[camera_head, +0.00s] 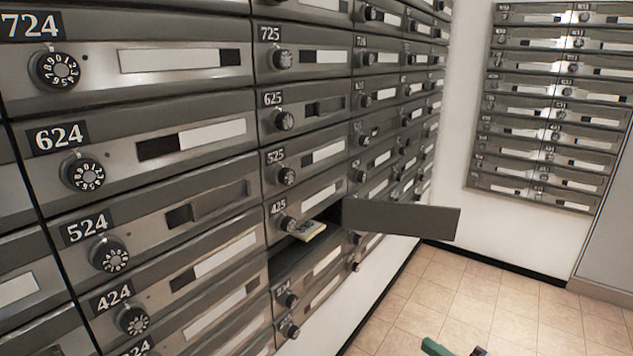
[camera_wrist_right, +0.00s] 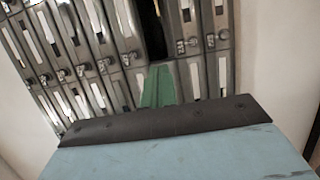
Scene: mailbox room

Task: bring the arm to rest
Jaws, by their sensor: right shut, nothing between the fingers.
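My right gripper (camera_head: 437,347) shows only as a small green tip at the bottom edge of the head view, over the floor and apart from the mailboxes. In the right wrist view its green fingers (camera_wrist_right: 158,88) are together, with nothing seen between them, and point toward the mailbox wall. Most of the right arm is outside the head view. My left gripper is not in view.
Mailbox 425's area has a door (camera_head: 400,219) swung out to the right. Another mailbox bank (camera_head: 550,110) hangs on the far wall. The tiled floor (camera_head: 480,300) is clear.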

